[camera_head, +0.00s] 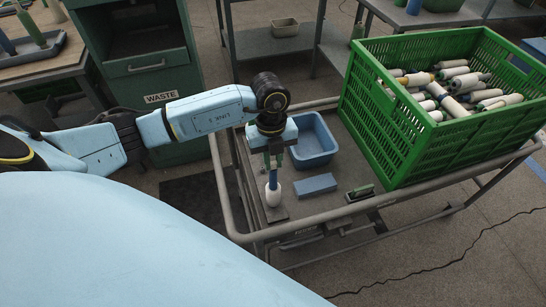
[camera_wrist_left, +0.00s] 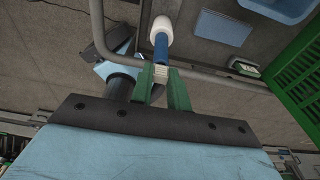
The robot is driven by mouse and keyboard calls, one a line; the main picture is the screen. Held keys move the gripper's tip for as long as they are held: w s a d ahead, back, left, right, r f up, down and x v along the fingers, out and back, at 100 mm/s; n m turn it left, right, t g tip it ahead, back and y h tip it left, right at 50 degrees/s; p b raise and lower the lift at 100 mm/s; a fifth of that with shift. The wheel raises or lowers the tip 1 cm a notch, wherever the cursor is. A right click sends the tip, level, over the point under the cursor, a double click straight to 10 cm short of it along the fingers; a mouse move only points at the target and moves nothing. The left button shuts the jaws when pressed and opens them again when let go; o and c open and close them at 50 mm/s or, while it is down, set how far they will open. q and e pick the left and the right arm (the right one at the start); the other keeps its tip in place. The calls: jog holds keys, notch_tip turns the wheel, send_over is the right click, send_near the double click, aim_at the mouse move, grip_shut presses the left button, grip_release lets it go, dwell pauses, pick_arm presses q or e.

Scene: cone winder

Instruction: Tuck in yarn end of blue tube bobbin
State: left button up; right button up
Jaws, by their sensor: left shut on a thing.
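The blue tube bobbin (camera_head: 273,193) is upright near the left front corner of the cart, with white yarn around its lower part and bare blue tube above. My left gripper (camera_head: 273,168) comes from above, its green fingers shut on the top of the blue tube. In the left wrist view the blue tube (camera_wrist_left: 160,46) runs from between the gripper's fingers (camera_wrist_left: 163,75) to the white yarn. The bobbin's foot is over a small dark plate (camera_head: 278,214); I cannot tell if it touches. No loose yarn end can be made out. My right gripper is not in view.
A blue bin (camera_head: 331,148), a flat blue block (camera_head: 315,184) and a small green-and-white brush-like item (camera_head: 361,192) are on the cart (camera_head: 345,211). A green crate (camera_head: 400,165) of bobbins fills its right side. A rail edges the cart. The waste cabinet (camera_head: 150,62) stands behind my left arm.

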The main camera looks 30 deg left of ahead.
pick_arm(q)
jog(key=o, duration=1.2)
dwell(0.4)
jog(key=shift+r+p, duration=0.7)
jog(key=shift+r, duration=0.05)
jog(key=shift+r+p, duration=1.05)
jog(key=shift+r, duration=0.1)
jog(key=shift+r+p, duration=1.5)
jog(key=shift+r, duration=0.15)
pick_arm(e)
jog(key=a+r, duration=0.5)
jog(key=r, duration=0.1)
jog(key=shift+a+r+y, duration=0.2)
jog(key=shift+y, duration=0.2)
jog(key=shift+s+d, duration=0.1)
